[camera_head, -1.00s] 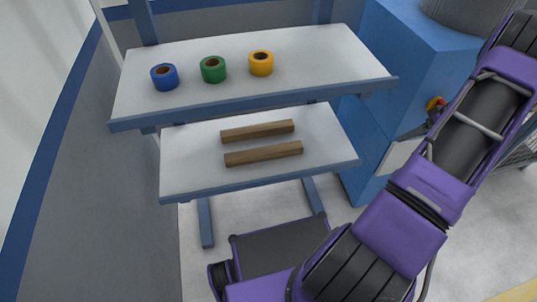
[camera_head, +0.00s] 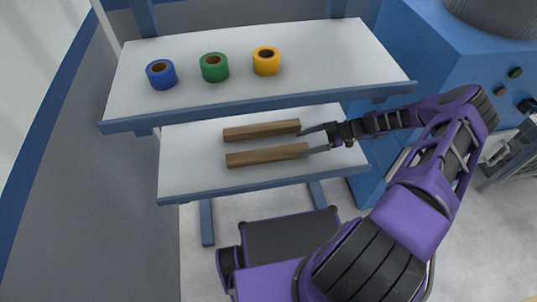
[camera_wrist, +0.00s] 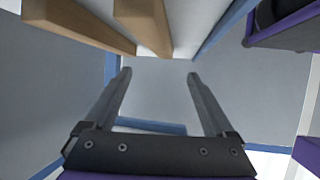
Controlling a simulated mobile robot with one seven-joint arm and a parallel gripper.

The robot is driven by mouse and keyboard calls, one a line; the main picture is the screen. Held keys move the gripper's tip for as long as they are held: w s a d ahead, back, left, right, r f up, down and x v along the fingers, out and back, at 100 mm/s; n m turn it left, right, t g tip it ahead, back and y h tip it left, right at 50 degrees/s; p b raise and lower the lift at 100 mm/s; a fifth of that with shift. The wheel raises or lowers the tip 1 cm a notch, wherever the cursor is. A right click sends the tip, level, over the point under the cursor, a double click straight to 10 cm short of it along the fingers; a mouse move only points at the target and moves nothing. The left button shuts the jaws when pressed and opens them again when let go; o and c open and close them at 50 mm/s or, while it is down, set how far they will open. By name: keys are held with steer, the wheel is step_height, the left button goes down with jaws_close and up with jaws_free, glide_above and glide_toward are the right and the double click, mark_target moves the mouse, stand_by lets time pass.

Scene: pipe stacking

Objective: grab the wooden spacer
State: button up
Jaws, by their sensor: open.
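Two brown wooden spacers lie side by side on the lower shelf, a back one (camera_head: 261,131) and a front one (camera_head: 266,155). My gripper (camera_head: 308,142) is open and empty at their right ends. In the head view its upper finger shows by the back spacer's end and its lower finger by the front spacer's end. In the wrist view the spread fingers (camera_wrist: 159,75) have nothing between them. Two wooden spacers show at the top of that view, beyond the fingertips, one at the left (camera_wrist: 75,22) and one near the middle (camera_wrist: 145,25). I cannot tell whether a finger touches wood.
The lower shelf (camera_head: 205,183) is clear around the spacers. The upper shelf (camera_head: 330,60) overhangs behind and carries a blue roll (camera_head: 161,75), a green roll (camera_head: 214,68) and a yellow roll (camera_head: 266,61). A blue cabinet (camera_head: 425,60) stands at the right.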

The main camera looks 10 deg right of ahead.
mark_target(269, 152)
steer(key=x, duration=1.1)
steer(key=shift+w+a+f, duration=0.2)
steer(key=shift+f, duration=0.05)
jaws_close()
